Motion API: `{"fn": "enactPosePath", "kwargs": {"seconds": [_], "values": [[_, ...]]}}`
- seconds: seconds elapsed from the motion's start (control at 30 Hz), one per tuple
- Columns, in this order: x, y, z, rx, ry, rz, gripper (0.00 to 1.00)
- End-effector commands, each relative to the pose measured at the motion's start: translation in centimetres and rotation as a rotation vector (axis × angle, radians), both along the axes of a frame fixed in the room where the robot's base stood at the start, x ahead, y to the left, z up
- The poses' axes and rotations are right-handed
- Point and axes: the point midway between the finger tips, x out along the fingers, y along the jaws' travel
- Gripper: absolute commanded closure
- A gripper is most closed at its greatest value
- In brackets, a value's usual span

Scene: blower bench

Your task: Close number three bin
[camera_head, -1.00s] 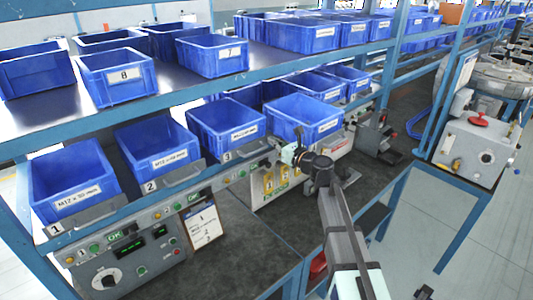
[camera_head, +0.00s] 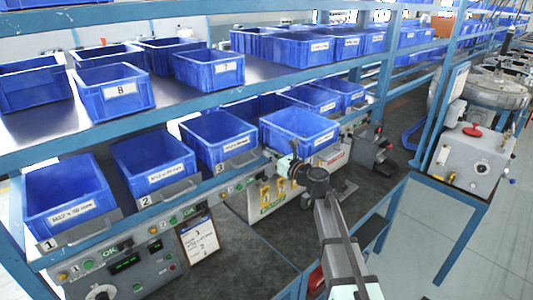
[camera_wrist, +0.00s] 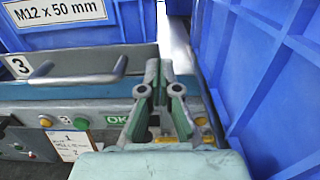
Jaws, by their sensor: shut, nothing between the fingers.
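The number three bin (camera_head: 208,152) is a blue bin behind a grey front plate marked 3 with a bar handle (camera_head: 241,161). Its front plate looks about in line with plates 1 and 2. In the wrist view its label reads M12 x 50 mm, and the plate (camera_wrist: 60,66) and handle (camera_wrist: 118,68) fill the upper left. My gripper (camera_wrist: 163,75) is shut and empty, just right of the handle's end and apart from it in the picture. In the head view my gripper (camera_head: 285,166) is right of the plate; its fingertips are hard to make out.
Bin two (camera_head: 150,178) and bin one (camera_head: 68,208) stand to the left. Another blue bin (camera_head: 298,142) stands close on the right and fills the wrist view's right side (camera_wrist: 268,80). A control panel (camera_head: 125,262) runs below, and an upper shelf holds more bins.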

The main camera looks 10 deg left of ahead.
Motion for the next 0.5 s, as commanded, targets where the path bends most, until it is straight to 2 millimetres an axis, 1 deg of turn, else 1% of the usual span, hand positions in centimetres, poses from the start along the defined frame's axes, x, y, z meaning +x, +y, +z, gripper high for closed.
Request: {"fn": "enactPosePath", "kwargs": {"seconds": [0.03, 0.2, 0.4, 0.5], "values": [[-1.1, -0.9, 0.0, -0.001, 0.001, -0.001, 1.0], [-3.5, -3.7, -0.5, -0.003, -0.002, 0.0, 1.0], [-5.9, -6.8, -0.4, -0.003, -0.002, -0.001, 1.0], [-6.8, -7.9, -0.4, -0.003, -0.001, 0.0, 1.0]]}}
